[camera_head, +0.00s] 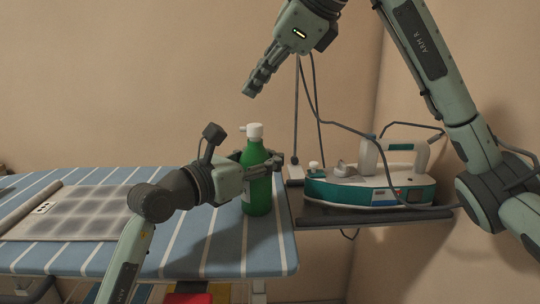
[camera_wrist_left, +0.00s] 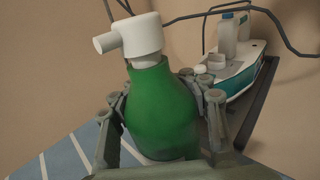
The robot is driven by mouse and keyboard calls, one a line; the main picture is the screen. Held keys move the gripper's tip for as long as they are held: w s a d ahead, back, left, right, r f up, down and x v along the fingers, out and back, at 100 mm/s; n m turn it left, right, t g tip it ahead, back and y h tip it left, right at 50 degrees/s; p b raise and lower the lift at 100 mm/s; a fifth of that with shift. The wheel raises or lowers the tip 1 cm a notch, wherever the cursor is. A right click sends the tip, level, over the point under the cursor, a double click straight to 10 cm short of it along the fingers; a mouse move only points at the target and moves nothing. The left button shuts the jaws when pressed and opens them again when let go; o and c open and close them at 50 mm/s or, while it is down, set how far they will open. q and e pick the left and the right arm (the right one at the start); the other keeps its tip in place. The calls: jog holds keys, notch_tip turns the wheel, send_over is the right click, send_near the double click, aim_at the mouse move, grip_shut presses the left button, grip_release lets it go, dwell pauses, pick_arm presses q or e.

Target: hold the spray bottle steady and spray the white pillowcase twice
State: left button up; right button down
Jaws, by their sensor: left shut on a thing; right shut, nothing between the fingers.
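The green spray bottle (camera_head: 258,190) with a white spray head stands upright near the right end of the striped ironing board, its nozzle pointing left. My left gripper (camera_head: 264,170) is shut around the bottle's upper body. The left wrist view shows its fingers on both sides of the bottle (camera_wrist_left: 162,112). My right gripper (camera_head: 254,92) is shut and empty, above the spray head and apart from it. A flat whitish cloth with grey checks (camera_head: 85,208) lies on the board at left; it appears to be the pillowcase.
The blue striped ironing board (camera_head: 215,255) has bare cover around the bottle. A teal and white iron (camera_head: 370,187) rests on a dark side shelf (camera_head: 325,217) at right, with hanging cords nearby. Something red (camera_head: 188,298) shows below the board.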

pick_arm(q)
jog(key=o, duration=1.5)
jog(key=shift+a, duration=0.1)
